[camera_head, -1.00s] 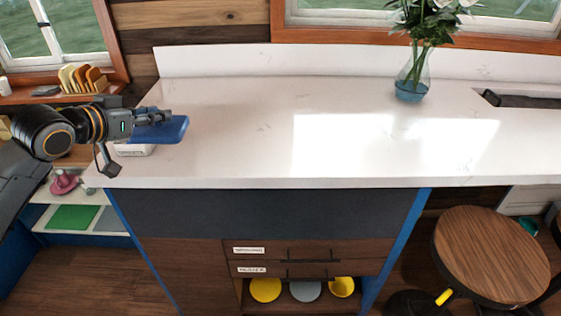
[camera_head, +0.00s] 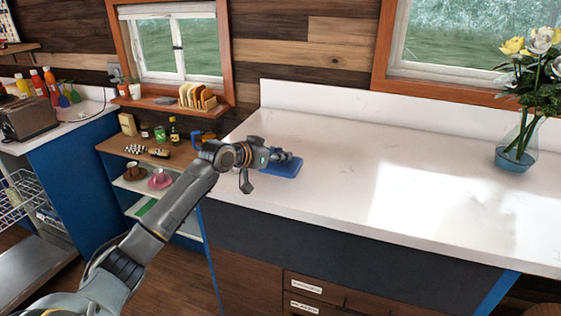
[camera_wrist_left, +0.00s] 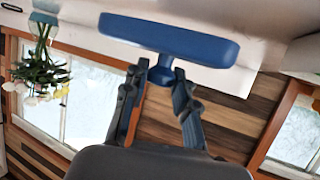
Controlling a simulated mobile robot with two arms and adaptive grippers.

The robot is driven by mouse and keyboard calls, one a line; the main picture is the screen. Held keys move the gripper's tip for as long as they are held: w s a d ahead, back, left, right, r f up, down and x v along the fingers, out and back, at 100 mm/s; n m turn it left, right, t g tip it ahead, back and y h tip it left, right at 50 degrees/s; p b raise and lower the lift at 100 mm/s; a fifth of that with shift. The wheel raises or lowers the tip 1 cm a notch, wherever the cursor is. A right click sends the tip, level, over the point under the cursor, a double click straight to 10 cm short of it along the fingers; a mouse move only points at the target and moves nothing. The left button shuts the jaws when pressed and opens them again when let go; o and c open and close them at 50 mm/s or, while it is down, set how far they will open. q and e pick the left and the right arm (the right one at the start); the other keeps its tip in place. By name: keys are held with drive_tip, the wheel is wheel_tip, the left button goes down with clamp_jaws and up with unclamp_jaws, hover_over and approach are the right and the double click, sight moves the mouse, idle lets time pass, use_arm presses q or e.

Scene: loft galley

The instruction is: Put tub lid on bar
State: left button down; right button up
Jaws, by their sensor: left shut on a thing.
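The blue tub lid (camera_head: 284,168) is at the left end of the white bar top (camera_head: 350,190). My left gripper (camera_head: 286,156) is shut on it. In the left wrist view the lid (camera_wrist_left: 168,40) sits across the tips of my left gripper (camera_wrist_left: 162,77), held by a short knob on its underside or top; I cannot tell which. I cannot tell whether the lid touches the bar or is just above it. My right gripper is not in view.
A glass vase with flowers (camera_head: 516,148) stands at the bar's right. The middle of the bar is clear. A low shelf (camera_head: 150,152) with bottles and cups is left of the bar. A toast rack (camera_head: 197,97) sits on the window sill.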

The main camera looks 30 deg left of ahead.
sight(278, 162)
use_arm(q)
drive_tip(key=shift+w+a+f, duration=0.2)
drive_tip(key=shift+w+f, duration=0.25)
drive_tip(key=shift+f, duration=0.1)
wheel_tip(278, 162, down, 2)
drive_tip(key=shift+f+p, duration=0.15)
drive_tip(key=shift+p, duration=0.6)
drive_tip(key=shift+f, duration=0.45)
drive_tip(key=shift+f, duration=0.1)
drive_tip(key=c, duration=1.1)
unclamp_jaws()
drive_tip(key=shift+o, duration=0.2)
